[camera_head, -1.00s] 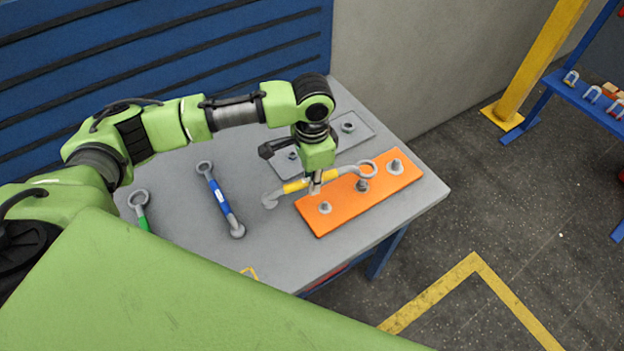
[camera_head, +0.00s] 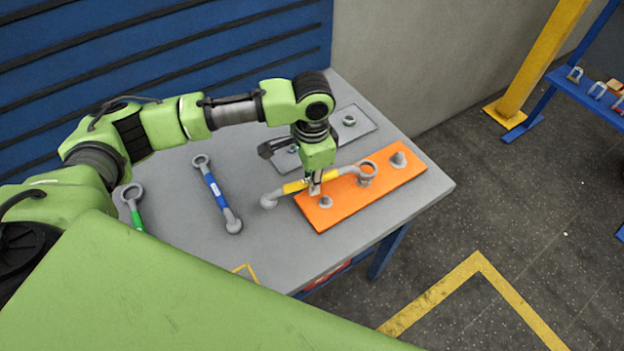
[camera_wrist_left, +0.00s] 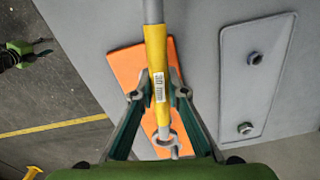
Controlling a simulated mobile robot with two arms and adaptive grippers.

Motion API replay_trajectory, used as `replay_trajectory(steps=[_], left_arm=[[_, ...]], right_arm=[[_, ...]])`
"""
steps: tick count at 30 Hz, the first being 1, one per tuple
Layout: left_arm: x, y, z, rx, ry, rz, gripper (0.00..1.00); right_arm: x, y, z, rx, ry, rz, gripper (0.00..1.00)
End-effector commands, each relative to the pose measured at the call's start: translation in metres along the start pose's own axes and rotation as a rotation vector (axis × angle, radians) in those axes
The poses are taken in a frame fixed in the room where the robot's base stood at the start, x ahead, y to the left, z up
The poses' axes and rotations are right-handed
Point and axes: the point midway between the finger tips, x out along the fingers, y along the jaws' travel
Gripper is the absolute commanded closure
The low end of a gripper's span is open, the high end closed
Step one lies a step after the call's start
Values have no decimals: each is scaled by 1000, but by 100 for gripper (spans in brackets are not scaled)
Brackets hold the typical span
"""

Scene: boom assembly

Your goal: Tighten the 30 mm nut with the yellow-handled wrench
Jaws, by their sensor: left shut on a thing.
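The yellow-handled wrench (camera_head: 295,186) is held by my left gripper (camera_head: 315,188), whose fingers are shut on its handle. In the left wrist view the yellow handle (camera_wrist_left: 157,65) carries a "30 mm" label and runs between the fingers (camera_wrist_left: 159,94). The wrench's ring end (camera_head: 367,171) is at the middle nut (camera_head: 366,180) of the orange plate (camera_head: 345,209). It appears to be over or around that nut; how far it is seated I cannot tell. Other nuts stand at the plate's near left (camera_head: 325,202) and far right (camera_head: 398,160).
A blue-handled wrench (camera_head: 217,192) and a green-handled wrench (camera_head: 134,206) lie on the grey table (camera_head: 180,240). A grey plate (camera_head: 366,128) with nuts lies behind the orange plate. A blue slatted panel (camera_head: 160,60) stands behind the table.

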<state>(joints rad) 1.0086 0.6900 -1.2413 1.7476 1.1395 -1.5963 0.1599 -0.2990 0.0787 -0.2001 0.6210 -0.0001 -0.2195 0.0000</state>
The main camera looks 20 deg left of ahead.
Motion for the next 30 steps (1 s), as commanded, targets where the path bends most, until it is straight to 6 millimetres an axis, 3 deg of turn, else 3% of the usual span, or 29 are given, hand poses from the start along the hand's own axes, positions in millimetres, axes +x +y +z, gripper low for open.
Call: replay_trajectory(steps=[30], left_arm=[[25, 0, -1, 0, 2, 0, 100]], right_arm=[[3, 0, 2, 0, -3, 0, 63]])
